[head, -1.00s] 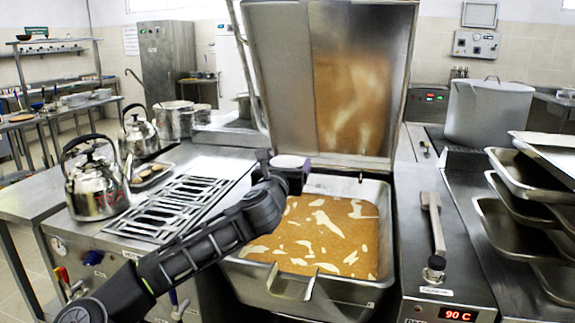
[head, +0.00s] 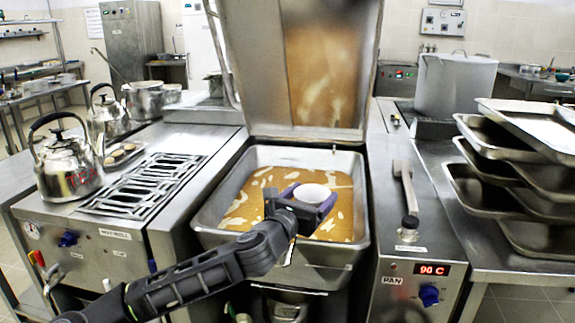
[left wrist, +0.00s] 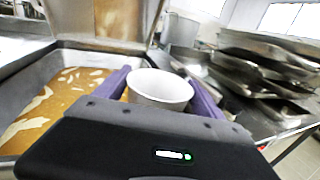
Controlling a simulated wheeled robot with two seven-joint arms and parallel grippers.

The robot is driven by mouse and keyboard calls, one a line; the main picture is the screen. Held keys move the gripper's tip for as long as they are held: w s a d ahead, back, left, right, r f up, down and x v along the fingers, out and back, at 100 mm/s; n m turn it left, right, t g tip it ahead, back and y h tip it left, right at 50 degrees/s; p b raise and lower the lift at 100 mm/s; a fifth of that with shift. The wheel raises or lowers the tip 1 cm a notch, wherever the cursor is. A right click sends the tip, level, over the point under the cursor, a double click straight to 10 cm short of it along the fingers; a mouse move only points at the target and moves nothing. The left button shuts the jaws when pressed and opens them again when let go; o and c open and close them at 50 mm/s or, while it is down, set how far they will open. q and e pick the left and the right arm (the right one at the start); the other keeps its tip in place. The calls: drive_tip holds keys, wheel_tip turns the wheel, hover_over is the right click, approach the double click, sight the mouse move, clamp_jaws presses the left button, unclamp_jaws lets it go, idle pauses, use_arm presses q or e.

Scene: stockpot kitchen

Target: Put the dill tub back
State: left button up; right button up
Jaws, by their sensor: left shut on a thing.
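The dill tub (head: 311,193) is a small white round tub. My left gripper (head: 302,200), with purple fingers, is shut on it and holds it above the open pan (head: 211,213) of orange-brown soup with pale streaks. In the left wrist view the tub (left wrist: 160,88) sits upright between the two purple fingers (left wrist: 158,90). I see no contents in it from here. My right gripper is not in view.
The pan's lid (head: 310,80) stands raised behind it. Kettles (head: 66,165) and a slotted grate (head: 145,184) are on the left counter. A brush-like tool (head: 406,195) lies on the right panel. Stacked trays (head: 500,185) and a stockpot (head: 455,85) stand farther right.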

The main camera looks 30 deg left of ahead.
use_arm(q)
drive_tip(key=s+d+f+m+h+b, duration=0.1)
drive_tip(key=s+d+f+h+b, duration=0.1)
drive_tip(key=d+f, duration=0.4)
drive_tip(key=s+d+f+m+h+b, duration=0.2)
drive_tip(key=d+f, duration=0.4)
drive_tip(key=f, duration=0.5)
drive_tip(key=s+h+b, duration=0.1)
drive_tip(key=s+b, duration=0.1)
drive_tip(key=shift+s+f+g, duration=0.3)
drive_tip(key=shift+f+g, duration=0.1)
